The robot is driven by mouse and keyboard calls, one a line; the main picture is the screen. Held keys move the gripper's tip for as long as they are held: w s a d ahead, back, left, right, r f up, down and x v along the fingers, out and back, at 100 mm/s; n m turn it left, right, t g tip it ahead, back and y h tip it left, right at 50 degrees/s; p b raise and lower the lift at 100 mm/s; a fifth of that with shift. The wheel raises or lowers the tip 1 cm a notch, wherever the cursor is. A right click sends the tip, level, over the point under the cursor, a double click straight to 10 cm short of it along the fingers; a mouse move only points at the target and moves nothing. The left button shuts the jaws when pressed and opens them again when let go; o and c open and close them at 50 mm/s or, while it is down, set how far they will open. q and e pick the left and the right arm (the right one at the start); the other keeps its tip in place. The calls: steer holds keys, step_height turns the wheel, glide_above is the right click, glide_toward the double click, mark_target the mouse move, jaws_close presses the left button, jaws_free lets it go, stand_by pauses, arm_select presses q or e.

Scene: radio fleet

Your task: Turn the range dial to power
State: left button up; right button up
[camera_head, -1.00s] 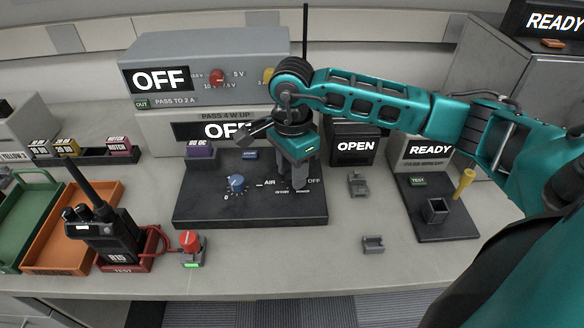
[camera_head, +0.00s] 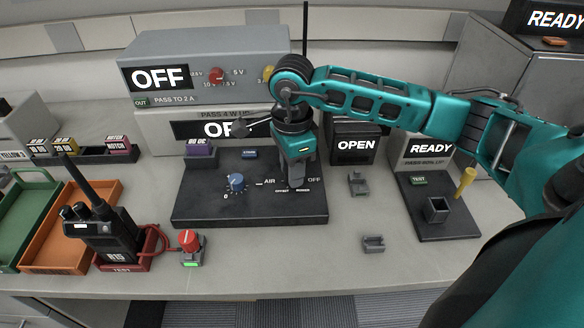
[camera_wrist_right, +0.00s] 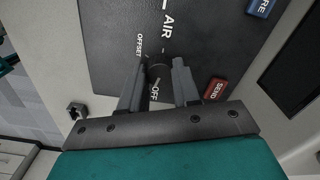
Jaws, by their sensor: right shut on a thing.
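The black test panel (camera_head: 200,208) lies on the bench with the white words AIR, OFFSET, POWER and OFF at its right part. My right gripper (camera_head: 297,183) points down at those words and is shut on the dark range dial (camera_wrist_right: 159,72). In the right wrist view, one finger of my right gripper (camera_wrist_right: 159,82) stands on each side of the dial. The dial is between OFFSET and OFF there; the POWER word is hidden. In the head view the gripper covers the dial, so its pointer cannot be read. My left gripper is out of view.
A red SEND button (camera_wrist_right: 215,89) is close to one finger. A handheld radio (camera_head: 108,235) stands at left.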

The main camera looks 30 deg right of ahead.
steer(key=m, duration=0.3)
steer(key=shift+m, duration=0.4)
steer(key=m, duration=0.5)
steer(key=shift+b, duration=0.35)
steer(key=shift+m, duration=0.3)
steer(key=o, duration=1.1)
steer(key=shift+c, duration=0.2)
steer(key=shift+r, duration=0.1)
step_height(320, 180, up, 13)
steer(key=p, duration=0.1)
